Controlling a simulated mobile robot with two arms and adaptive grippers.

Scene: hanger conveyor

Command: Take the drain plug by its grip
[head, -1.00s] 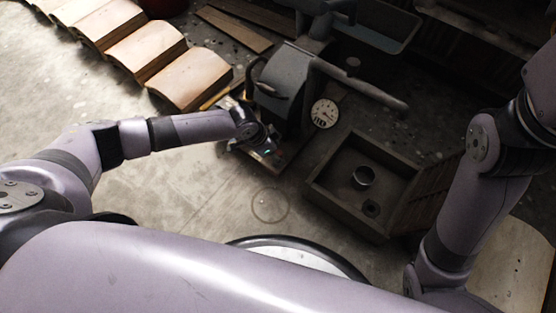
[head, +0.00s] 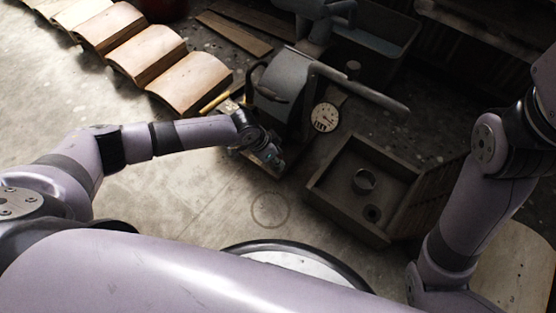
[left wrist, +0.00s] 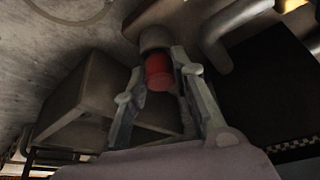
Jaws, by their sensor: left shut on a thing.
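The drain plug (left wrist: 158,72) is a red, roughly cylindrical piece in the left wrist view, directly below a grey round fitting (left wrist: 156,38). My left gripper (left wrist: 160,66) has its two fingers on either side of the red piece and is shut on it. I cannot tell whether the plug is still seated in the fitting. In the head view my left gripper (head: 274,158) is low beside the grey machine (head: 283,85), and the plug is hidden there. My right arm shows at the right edge, with its gripper out of view.
A square open box (head: 318,190) with a metal ring (head: 363,181) inside stands right of my left gripper. A round dial (head: 325,117) and a long grey handle (head: 365,88) are close by. Curved wooden pieces (head: 190,80) line the upper left.

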